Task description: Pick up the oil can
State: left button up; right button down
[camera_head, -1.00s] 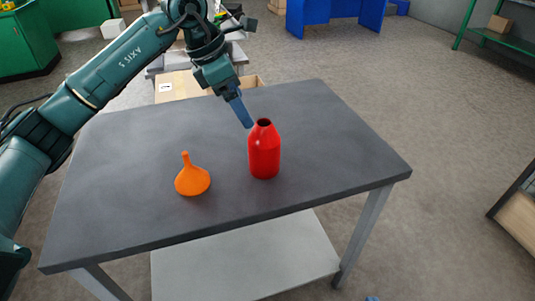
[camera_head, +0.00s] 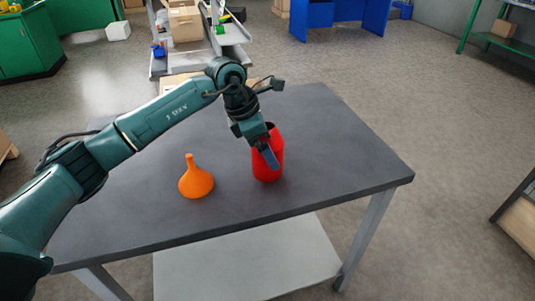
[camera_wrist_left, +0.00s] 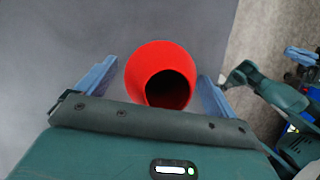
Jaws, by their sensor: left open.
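The red oil can (camera_head: 267,168) stands upright on the dark table, right of the orange funnel. It also shows in the left wrist view (camera_wrist_left: 150,62), with its dark round opening toward the camera. My left gripper (camera_head: 270,157) is at the can, in front of part of its upper body in the head view. In the left wrist view the left gripper (camera_wrist_left: 155,85) is open, with one blue finger on each side of the can. A gap shows between the left finger and the can; the right finger is close to it.
An orange funnel (camera_head: 196,180) stands on the table left of the can, spout up. The dark table (camera_head: 340,150) is clear to the right of the can. Shelves and boxes stand behind the table.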

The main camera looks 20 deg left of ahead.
pick_arm(q)
jog(key=shift+c, duration=0.7)
jog(key=shift+r, duration=0.1)
jog(key=c, duration=1.1)
jog(key=shift+o, duration=0.2)
jog(key=shift+r, duration=0.2)
